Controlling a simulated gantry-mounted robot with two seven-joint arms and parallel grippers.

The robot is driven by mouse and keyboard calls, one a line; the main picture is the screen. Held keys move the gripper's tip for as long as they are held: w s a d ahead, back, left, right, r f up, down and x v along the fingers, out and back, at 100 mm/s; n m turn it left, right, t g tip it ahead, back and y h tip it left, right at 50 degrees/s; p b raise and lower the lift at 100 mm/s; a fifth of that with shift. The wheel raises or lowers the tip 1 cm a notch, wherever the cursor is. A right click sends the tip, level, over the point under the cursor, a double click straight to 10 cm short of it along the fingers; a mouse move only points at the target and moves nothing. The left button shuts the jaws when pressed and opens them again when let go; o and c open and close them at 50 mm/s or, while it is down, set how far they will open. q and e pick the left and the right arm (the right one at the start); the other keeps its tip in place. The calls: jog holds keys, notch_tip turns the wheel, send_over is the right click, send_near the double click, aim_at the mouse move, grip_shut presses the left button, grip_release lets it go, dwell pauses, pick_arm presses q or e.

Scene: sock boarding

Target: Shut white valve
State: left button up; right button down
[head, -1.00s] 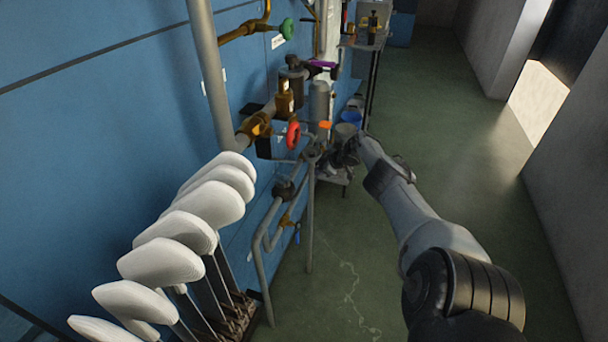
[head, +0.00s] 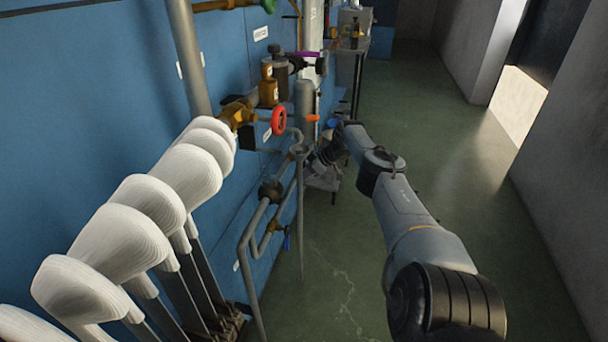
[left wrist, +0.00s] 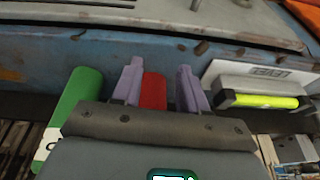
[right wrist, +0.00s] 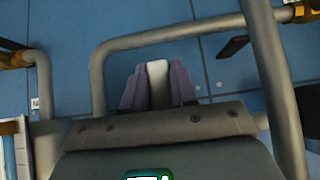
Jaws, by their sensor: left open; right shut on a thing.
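My right gripper (right wrist: 158,92) is shut on a white piece (right wrist: 158,82) in the right wrist view, seemingly the white valve's handle. The valve's body is hidden behind my gripper. In the head view my right arm reaches to the pipework from the lower right, and the white handle cannot be made out there. My left gripper (left wrist: 162,88) shows only in the left wrist view. Its jaws are open, with a red thing (left wrist: 154,91) visible between and behind them; I cannot tell whether they touch it.
Grey pipes (right wrist: 270,80) flank my right gripper before a blue wall (right wrist: 210,60). A red handwheel (head: 279,119) and a blue handle (head: 287,242) are on the pipework. Several white foot forms (head: 150,205) stand at left. The green floor (head: 430,150) is clear at right.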

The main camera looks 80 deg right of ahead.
pick_arm(q)
jog(key=shift+d, duration=0.1)
pick_arm(e)
jog(key=c, duration=1)
grip_release()
pick_arm(q)
jog(key=shift+w, duration=0.1)
jog(key=shift+r, duration=0.1)
jog(key=shift+r+p, duration=0.55)
jog(key=shift+p, duration=0.1)
notch_tip(320, 180, up, 8)
jog(key=p, duration=0.8)
jog(key=shift+r, duration=0.25)
pick_arm(e)
jog(key=shift+v, duration=5.4)
